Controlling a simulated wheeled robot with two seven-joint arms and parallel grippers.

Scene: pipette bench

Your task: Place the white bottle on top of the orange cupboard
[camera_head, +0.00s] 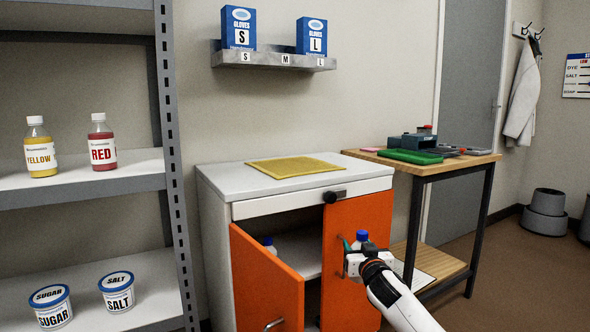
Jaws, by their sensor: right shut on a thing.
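The orange cupboard (214,233) has a white body with orange doors, and its white top (222,178) carries a yellow mat (296,166). The left orange door (262,285) stands open; the right orange door (358,215) is partly hidden by my right arm. My right gripper (357,256) is in front of the right door, below the cupboard top. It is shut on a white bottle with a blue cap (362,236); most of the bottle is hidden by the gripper. Another blue-capped bottle (269,243) shows inside the cupboard. My left gripper is not in view.
A metal shelf at left holds yellow (40,150) and red (102,142) bottles, and sugar and salt tubs. A wall shelf (275,60) with glove boxes hangs above the cupboard. A wooden table (440,164) with tools stands at right. The cupboard top around the mat is clear.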

